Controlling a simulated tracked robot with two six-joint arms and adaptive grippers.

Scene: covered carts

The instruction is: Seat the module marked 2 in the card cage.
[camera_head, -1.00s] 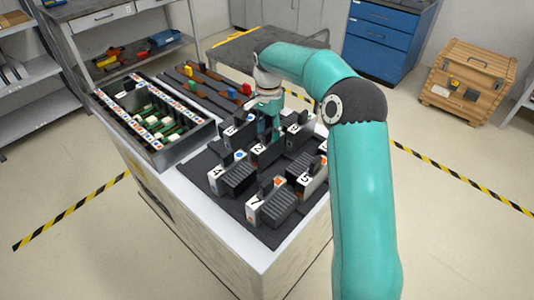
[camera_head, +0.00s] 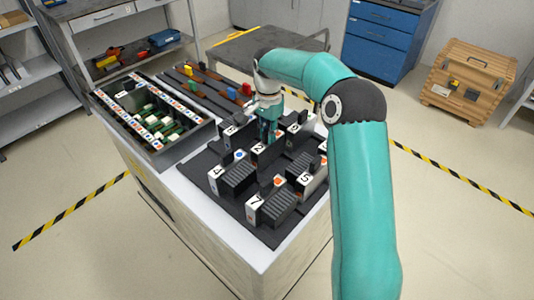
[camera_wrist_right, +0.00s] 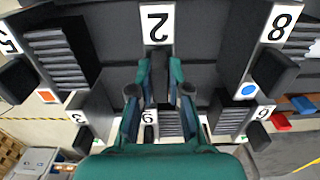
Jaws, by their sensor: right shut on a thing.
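The module marked 2 (camera_head: 258,150) is a dark block with a white numbered face, standing among other numbered modules on the dark mat. Its face also shows at the top middle of the right wrist view (camera_wrist_right: 157,23). My right gripper (camera_head: 269,131) comes down on it from above. In the right wrist view the gripper's fingers (camera_wrist_right: 160,90) are shut on the module's dark upright handle. I cannot tell whether its base touches the mat. The card cage (camera_head: 188,146) is an open grey box at the cart's left, with coloured slot marks and green cards inside. My left gripper is not in view.
Modules marked 4 (camera_head: 214,181), 7 (camera_head: 256,208) and 5 (camera_head: 306,180) stand close in front of module 2. Others stand behind it. Dark rails with small coloured blocks (camera_head: 245,90) lie behind, between the cage and a grey table (camera_head: 265,48).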

